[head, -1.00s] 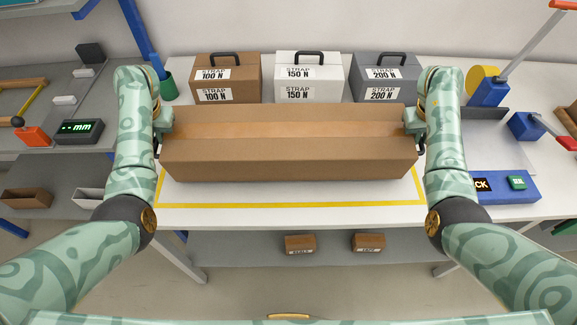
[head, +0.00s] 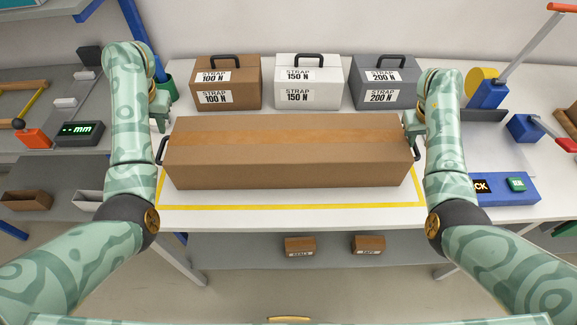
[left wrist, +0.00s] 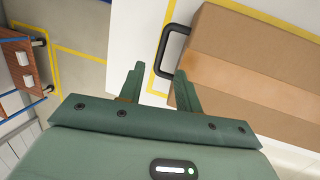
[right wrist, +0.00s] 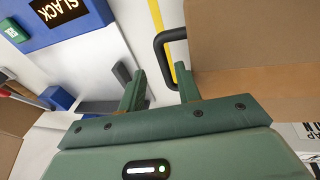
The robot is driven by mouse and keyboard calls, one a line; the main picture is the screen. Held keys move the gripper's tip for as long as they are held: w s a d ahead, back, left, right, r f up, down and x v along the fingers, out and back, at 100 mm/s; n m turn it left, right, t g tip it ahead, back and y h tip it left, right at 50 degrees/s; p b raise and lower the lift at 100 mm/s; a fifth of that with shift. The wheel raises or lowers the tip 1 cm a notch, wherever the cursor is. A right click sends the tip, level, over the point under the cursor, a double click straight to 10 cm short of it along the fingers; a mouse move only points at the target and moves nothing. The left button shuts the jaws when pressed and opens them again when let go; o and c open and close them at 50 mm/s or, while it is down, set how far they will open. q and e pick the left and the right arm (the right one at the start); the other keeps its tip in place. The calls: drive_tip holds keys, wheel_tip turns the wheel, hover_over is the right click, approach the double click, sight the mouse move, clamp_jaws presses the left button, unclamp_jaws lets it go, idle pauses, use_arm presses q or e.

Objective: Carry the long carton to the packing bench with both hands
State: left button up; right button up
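The long brown carton (head: 290,170) lies level on the white bench top (head: 200,198), inside a yellow outline. It has a black handle at each end. My left gripper (head: 160,122) is above and behind the left handle (head: 161,150). In the left wrist view its fingers (left wrist: 159,70) are apart, with the left handle (left wrist: 165,50) just past the tips. My right gripper (head: 411,130) is at the carton's right end. In the right wrist view its fingers (right wrist: 161,72) are apart, with the right handle (right wrist: 158,50) between or just beyond them; contact is unclear.
Brown (head: 226,82), white (head: 308,82) and grey (head: 384,82) strap boxes stand close behind the carton. A blue device (head: 500,187) and a blue-based lever tool (head: 490,93) are on the right. Small boxes (head: 300,245) sit on the lower shelf.

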drive_tip(key=shift+r, duration=0.25)
use_arm(q)
drive_tip(key=v, duration=0.5)
drive_tip(key=shift+r, duration=0.35)
use_arm(e)
drive_tip(key=v, duration=1.1)
drive_tip(key=shift+r, duration=0.2)
drive_tip(key=shift+s+a, duration=0.1)
